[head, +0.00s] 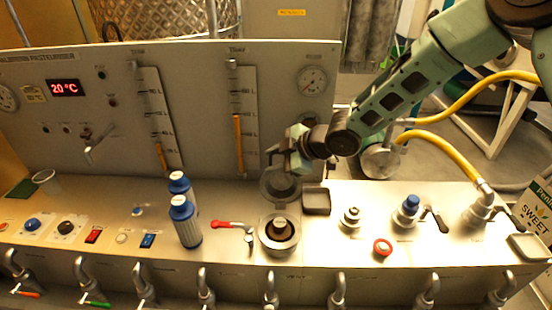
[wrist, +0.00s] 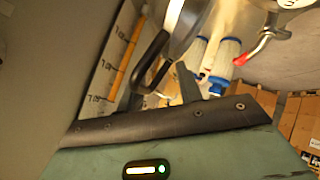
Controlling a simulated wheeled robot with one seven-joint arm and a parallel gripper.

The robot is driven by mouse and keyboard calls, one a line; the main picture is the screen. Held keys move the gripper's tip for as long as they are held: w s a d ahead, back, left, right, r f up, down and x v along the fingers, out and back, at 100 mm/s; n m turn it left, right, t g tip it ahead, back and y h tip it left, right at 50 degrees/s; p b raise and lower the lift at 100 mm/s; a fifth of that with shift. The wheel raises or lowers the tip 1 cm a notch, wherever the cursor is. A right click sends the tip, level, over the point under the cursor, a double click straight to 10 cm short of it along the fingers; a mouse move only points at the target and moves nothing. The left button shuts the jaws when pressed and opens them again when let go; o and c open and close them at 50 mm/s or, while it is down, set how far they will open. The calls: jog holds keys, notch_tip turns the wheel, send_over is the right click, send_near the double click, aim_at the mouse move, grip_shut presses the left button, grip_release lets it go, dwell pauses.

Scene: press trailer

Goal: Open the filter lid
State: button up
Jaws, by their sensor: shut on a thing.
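The filter housing (head: 280,232) is a round metal pot set in the bench top, with its mouth uncovered and a dark core inside. Its round dark lid (head: 279,185) stands raised at the back edge of the housing, tilted up toward the back panel. My gripper (head: 283,160) is at the top of the raised lid. In the wrist view my gripper (wrist: 160,85) has its fingers on the dark loop handle (wrist: 151,60) of the lid, whose metal edge (wrist: 187,28) shows beside it. The exact finger contact is partly hidden.
A red-handled valve (head: 228,225) and two blue-capped white bottles (head: 186,220) stand left of the housing. A dark square tray (head: 316,201) is close on the right. The upright panel (head: 200,115) with gauges rises close behind.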

jog(key=shift+w+d, duration=0.1)
jog(key=shift+d, duration=0.15)
jog(key=shift+d+r, duration=0.2)
jog(key=shift+d, duration=0.05)
jog(key=p+v, duration=0.1)
jog(key=v, duration=1.5)
jog(key=shift+s+r, duration=0.2)
jog(key=shift+s, duration=0.25)
jog(key=s+d+f+m+g+h+b, duration=0.1)
jog(key=s+f+m+h+b, duration=0.2)
jog(key=s, duration=0.6)
jog(key=s+d+f+m+g+h+b, duration=0.1)
jog(key=s+f+m+b, duration=0.3)
jog(key=s, duration=0.5)
jog(key=s+f+m+g+h+b, duration=0.2)
jog(key=s+f+m+h+b, duration=0.2)
jog(key=s, duration=0.6)
jog(key=shift+d+m+g+h, duration=0.3)
jog(key=shift+d+m+g, duration=0.1)
jog(key=shift+m, duration=0.3)
